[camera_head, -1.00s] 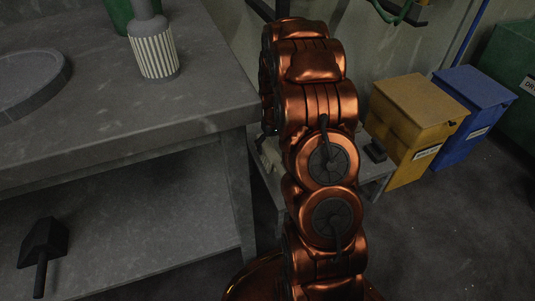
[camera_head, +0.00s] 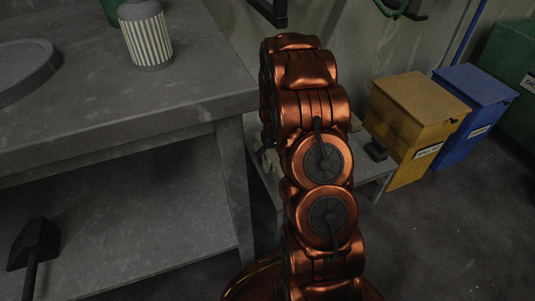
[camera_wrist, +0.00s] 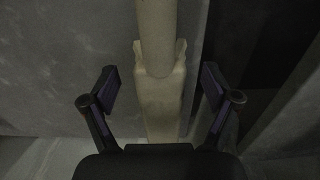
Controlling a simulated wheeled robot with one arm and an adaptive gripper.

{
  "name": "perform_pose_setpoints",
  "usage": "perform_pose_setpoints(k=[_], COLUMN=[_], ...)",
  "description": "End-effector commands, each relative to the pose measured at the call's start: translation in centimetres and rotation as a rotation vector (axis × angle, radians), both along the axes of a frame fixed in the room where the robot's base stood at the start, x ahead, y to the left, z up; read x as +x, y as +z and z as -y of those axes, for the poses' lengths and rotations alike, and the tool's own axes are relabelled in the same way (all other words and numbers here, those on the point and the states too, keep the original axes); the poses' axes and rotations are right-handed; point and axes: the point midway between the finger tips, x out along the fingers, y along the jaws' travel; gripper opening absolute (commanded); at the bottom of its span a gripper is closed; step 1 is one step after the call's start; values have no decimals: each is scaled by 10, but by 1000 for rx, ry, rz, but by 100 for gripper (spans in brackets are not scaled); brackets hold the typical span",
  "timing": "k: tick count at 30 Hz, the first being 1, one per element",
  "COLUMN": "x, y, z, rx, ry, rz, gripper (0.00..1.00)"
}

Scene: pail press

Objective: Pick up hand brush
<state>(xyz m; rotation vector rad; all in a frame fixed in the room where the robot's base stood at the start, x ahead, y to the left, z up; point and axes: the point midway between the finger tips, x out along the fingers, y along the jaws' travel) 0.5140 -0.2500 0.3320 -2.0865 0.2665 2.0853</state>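In the wrist view, a long pale cream object, which looks like the hand brush (camera_wrist: 160,95), runs upright through the middle of the picture. It has a round handle at the top and a flatter, wider part below. My gripper (camera_wrist: 159,90) is open, with one dark finger on each side of it. Gaps show between both fingers and the object. The object's lower end is hidden behind the gripper body. In the head view my arm hides the gripper; a small pale patch shows left of the arm, too little to identify.
A grey workbench (camera_head: 110,125) with a lower shelf fills the left. A striped canister (camera_head: 148,37) stands on it, and a dark scoop-like tool (camera_head: 35,245) lies on the shelf. A low bench (camera_head: 372,172) stands behind my arm. Yellow (camera_head: 412,125) and blue (camera_head: 480,112) bins stand right.

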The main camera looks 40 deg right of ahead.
Motion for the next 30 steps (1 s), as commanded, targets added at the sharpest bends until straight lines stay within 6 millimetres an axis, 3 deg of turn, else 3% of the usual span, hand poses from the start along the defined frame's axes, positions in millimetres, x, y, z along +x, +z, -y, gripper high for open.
perform_pose_setpoints(k=[2, 18, 30], x=[0, 0, 0], y=[0, 0, 11], z=[0, 0, 0], rx=[0, 0, 0], ry=[0, 1, 1], rz=[0, -1, 0], gripper=[75, 19, 19])
